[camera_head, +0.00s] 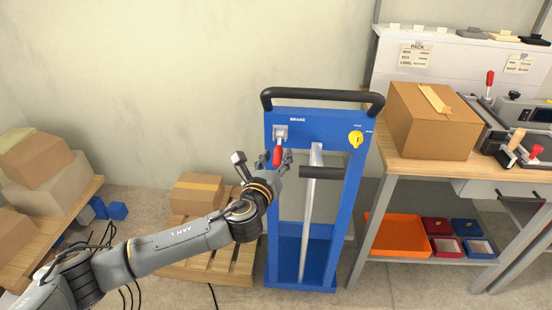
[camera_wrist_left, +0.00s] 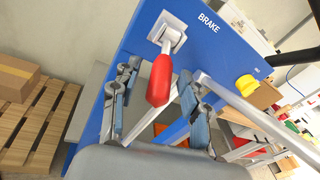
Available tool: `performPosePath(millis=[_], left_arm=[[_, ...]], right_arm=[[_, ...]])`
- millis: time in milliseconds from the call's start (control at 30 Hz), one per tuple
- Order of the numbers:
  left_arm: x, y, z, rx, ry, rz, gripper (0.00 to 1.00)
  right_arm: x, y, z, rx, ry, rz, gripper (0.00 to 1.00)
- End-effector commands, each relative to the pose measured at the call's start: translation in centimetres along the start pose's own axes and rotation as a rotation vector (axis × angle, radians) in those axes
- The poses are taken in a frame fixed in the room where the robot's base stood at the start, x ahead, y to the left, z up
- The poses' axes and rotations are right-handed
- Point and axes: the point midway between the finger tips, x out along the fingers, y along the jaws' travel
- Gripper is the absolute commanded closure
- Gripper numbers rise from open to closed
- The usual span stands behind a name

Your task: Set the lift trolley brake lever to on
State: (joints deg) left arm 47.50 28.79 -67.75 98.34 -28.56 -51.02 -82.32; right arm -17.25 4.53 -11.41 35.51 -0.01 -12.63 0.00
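The brake lever is a red handle (camera_head: 278,155) on a grey plate (camera_head: 280,132), beside the word BRAKE on the blue lift trolley (camera_head: 318,115). In the head view the handle points downward from its plate. In the left wrist view the red handle (camera_wrist_left: 159,82) hangs from the grey plate (camera_wrist_left: 168,32). My left gripper (camera_head: 276,162) is at the lever with its fingers apart. In the left wrist view the left gripper (camera_wrist_left: 156,88) has one finger on each side of the handle, with gaps visible. My right gripper is not in view.
A yellow knob (camera_head: 355,138) sits on the trolley's right side, and a black bar handle (camera_head: 322,96) crosses its top. A workbench with a cardboard box (camera_head: 430,120) stands right. A pallet (camera_head: 215,255) with a box (camera_head: 197,193) lies left of the trolley.

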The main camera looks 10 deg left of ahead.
Motion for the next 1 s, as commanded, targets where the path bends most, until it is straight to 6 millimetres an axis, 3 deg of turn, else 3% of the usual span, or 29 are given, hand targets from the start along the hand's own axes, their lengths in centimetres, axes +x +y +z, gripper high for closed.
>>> performPosePath(millis=[267,700,1000], left_arm=[[-1.5,0.0,-0.3,-0.001,0.005,-0.001,0.55],[-9.9,0.0,-0.1,-0.001,0.003,-0.001,0.55],[-11.9,0.0,-0.1,0.000,0.001,0.001,0.55]], right_arm=[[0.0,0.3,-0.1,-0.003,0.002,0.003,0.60],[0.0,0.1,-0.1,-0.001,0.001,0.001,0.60],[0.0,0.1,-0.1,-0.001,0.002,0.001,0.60]])
